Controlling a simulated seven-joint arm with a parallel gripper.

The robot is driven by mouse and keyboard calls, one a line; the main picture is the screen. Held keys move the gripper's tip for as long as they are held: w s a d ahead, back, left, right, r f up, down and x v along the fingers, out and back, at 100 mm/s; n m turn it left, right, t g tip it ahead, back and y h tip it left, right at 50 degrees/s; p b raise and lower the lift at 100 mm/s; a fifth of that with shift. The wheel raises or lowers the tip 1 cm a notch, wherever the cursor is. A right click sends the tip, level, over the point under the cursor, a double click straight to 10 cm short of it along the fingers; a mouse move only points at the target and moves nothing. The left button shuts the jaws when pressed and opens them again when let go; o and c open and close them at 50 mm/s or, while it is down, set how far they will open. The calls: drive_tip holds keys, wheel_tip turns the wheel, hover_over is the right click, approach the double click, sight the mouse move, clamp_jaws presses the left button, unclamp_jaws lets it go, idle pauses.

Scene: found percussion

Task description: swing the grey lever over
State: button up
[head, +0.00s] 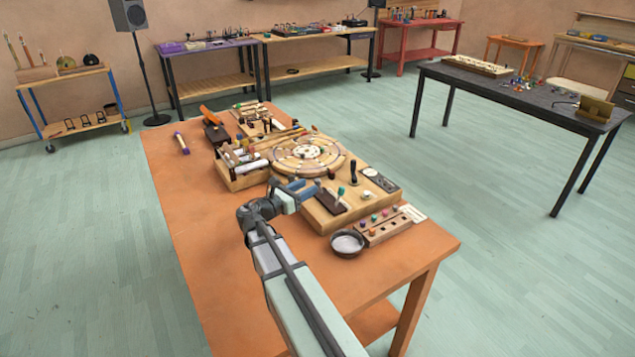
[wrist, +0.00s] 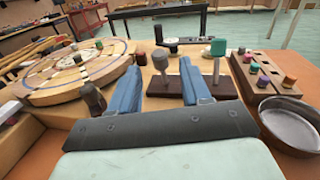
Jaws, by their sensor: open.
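My gripper (head: 306,187) is open above the near left part of the wooden board (head: 318,222). A black-knobbed upright handle (wrist: 160,59) stands beyond the fingertips. It also shows in the head view (head: 353,172). A teal-topped pin (wrist: 217,62) rises from a dark brown block (wrist: 227,86), partly hidden by the right finger.
A round wooden disc with rings (wrist: 72,72) lies left of the fingers. A wooden strip with coloured knobs (wrist: 264,76) and a round metal dish (wrist: 290,125) are on the right. The orange table (head: 185,200) has free room at its left side.

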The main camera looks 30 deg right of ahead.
sight(318, 181)
drive_tip(key=shift+w+d, duration=0.2)
drive_tip(key=shift+d, duration=0.75)
drive_tip(key=shift+w+d, duration=0.15)
drive_tip(key=shift+d, duration=0.8)
drive_tip(key=shift+w+d, duration=0.2)
drive_tip(key=shift+d, duration=0.75)
clamp_jaws()
